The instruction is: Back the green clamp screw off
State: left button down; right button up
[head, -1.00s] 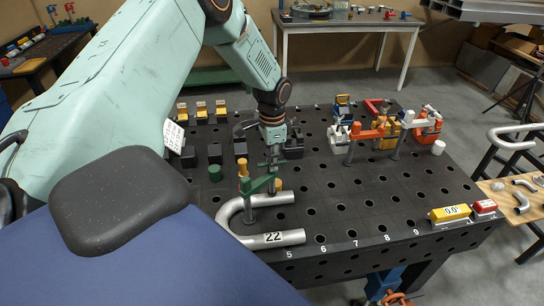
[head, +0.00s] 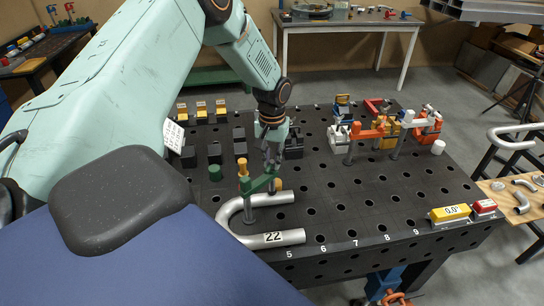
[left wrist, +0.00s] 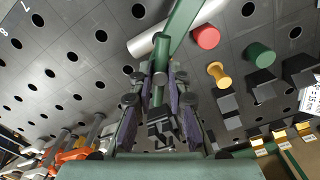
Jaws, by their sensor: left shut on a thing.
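The green clamp (head: 262,185) stands at the near left of the black table, with its arm over a silver bent pipe (head: 270,239) marked 22. My left gripper (head: 271,160) points down onto the clamp's screw end and is shut on the screw, whose shape is mostly hidden by the fingers. In the left wrist view the green clamp arm (left wrist: 182,18) runs down from the top to between my fingers (left wrist: 159,85). The pipe (left wrist: 148,43) lies behind it. My right gripper is not in view.
Dark blocks stand behind. Orange clamps (head: 368,132) stand at the back right. The table's middle right is mostly clear.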

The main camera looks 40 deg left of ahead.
aim_at(272, 161)
pick_arm(q)
jog(key=n, duration=0.6)
jog(key=shift+s+f+n, duration=0.1)
jog(key=shift+n, duration=0.2)
dwell(0.5)
jog(key=c, duration=1.3)
grip_release()
notch_tip(272, 161, up, 12)
